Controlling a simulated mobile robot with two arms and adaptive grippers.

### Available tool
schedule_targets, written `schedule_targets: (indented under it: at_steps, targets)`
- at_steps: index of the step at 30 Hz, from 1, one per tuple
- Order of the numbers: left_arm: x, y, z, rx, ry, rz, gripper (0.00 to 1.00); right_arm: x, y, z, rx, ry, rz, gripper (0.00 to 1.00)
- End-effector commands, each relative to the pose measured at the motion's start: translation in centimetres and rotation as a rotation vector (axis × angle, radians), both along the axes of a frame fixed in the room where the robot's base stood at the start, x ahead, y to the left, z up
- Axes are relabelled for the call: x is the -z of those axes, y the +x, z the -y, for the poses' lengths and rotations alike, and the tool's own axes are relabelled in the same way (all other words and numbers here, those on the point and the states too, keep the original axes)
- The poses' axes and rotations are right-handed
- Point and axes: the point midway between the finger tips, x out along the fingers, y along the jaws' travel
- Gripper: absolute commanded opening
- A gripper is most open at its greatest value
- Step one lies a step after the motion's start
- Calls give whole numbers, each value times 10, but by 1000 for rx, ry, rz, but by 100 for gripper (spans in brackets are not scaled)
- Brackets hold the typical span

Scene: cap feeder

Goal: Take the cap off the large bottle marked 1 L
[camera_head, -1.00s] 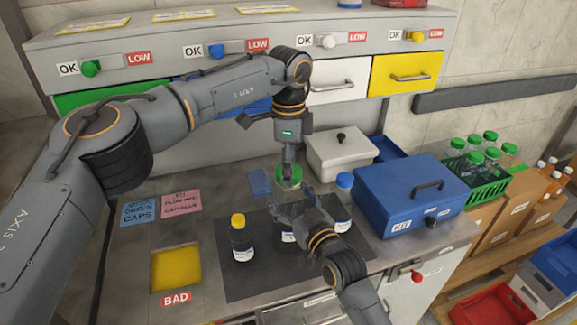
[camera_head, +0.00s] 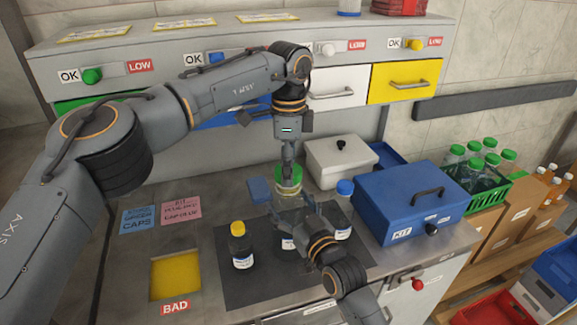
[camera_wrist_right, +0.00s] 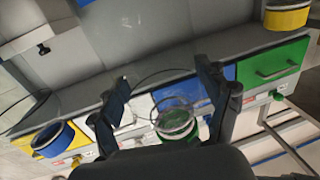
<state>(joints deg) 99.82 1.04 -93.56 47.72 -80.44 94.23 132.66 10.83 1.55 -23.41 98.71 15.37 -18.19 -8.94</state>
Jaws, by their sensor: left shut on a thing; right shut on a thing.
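My left gripper (camera_head: 288,170) points down from above and is shut on the green cap. My right gripper (camera_head: 298,214) comes from the front and is shut on the bottle's body. In the right wrist view its two fingers (camera_wrist_right: 168,98) flank the clear bottle (camera_wrist_right: 175,118). I cannot tell whether the cap is still seated on the bottle's neck.
A yellow-capped bottle (camera_head: 240,246) and a blue-capped bottle (camera_head: 344,205) stand on the dark mat (camera_head: 232,288). The blue kit box (camera_head: 405,195) is close on the right, with a grey lidded box (camera_head: 338,162) behind. A yellow square (camera_head: 175,275) marked BAD is at the front left.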

Motion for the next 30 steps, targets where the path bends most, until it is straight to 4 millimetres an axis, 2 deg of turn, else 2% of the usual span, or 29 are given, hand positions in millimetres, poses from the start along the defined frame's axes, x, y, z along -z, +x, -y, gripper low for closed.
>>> schedule_targets:
  at_steps: [5,12,19,20,22,23,30]
  targets:
    - [-9,0,0,-1,-1,2,16,2,0,0,0,-2,-4,0]
    - [-38,0,0,0,0,2,16,2,0,0,0,-1,-4,0]
    - [-40,0,0,0,0,0,16,2,0,0,0,-1,-4,0]
    - [-40,0,0,0,0,0,16,2,0,0,-1,-1,-4,82]
    - [-40,0,0,0,0,0,16,2,0,0,0,-1,-4,97]
    - [-40,0,0,0,0,0,16,2,0,0,0,-1,-3,100]
    - [-40,0,0,0,0,0,16,1,0,0,0,0,-1,100]
